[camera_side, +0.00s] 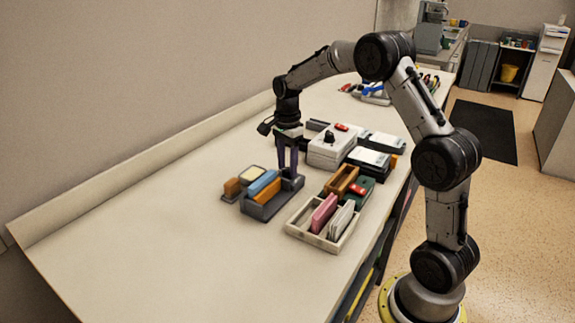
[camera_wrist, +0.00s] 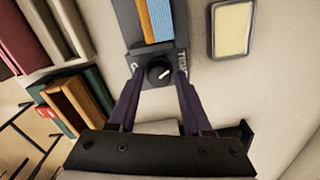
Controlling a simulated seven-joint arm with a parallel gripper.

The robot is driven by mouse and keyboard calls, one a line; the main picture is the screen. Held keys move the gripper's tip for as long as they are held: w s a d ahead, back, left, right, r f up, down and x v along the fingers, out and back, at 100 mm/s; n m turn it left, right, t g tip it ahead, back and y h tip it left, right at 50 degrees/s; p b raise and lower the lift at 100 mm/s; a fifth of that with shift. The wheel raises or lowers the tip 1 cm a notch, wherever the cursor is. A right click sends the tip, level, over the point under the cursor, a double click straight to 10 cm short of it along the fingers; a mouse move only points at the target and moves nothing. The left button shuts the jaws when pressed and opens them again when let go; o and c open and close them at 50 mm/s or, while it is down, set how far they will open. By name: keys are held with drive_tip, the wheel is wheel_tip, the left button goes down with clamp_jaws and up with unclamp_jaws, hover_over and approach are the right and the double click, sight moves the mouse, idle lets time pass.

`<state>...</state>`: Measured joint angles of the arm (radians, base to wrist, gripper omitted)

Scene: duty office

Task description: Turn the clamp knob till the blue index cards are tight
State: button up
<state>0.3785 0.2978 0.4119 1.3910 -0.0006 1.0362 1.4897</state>
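The blue index cards (camera_side: 263,181) stand in a dark grey clamp holder (camera_side: 262,213) on the table, beside an orange-tan block (camera_side: 267,191). The wrist view also shows the blue cards (camera_wrist: 160,18). There, the black round clamp knob (camera_wrist: 159,72) with a white pointer line sits at the holder's near end, with lettering on both sides, partly readable on the right. My gripper (camera_side: 290,172) points down over that end of the holder. Its two dark fingers are apart, one on each side of the knob; contact is unclear. In the side view the knob is hidden by the fingers.
A pale yellow pad (camera_wrist: 231,28) lies beside the holder. A white tray (camera_side: 298,232) with pink and white cards and a wooden box (camera_side: 342,180) stand close to the right. A white box (camera_side: 326,157) with a black knob stands behind. The table's left front is clear.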

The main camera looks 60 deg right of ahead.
sight(287, 169)
wheel_tip(287, 169, up, 14)
idle(0.6)
drive_tip(key=shift+f, duration=0.15)
drive_tip(key=s+a+r+n+t, duration=0.3)
drive_tip(key=s+a+r+n, duration=0.3)
drive_tip(key=s+a+r, duration=0.55)
drive_tip(key=s+a+f+n+t, duration=0.1)
drive_tip(key=s+a+f+n, duration=0.1)
drive_tip(key=s+f+n, duration=0.4)
drive_tip(key=s+a+f+n+t, duration=0.1)
drive_tip(key=s+a+f+n, duration=0.2)
drive_tip(key=s+f+n, duration=0.4)
drive_tip(key=shift+s+a+f+n+t, duration=0.3)
drive_tip(key=shift+s+n, duration=0.75)
drive_tip(key=shift+n, duration=0.15)
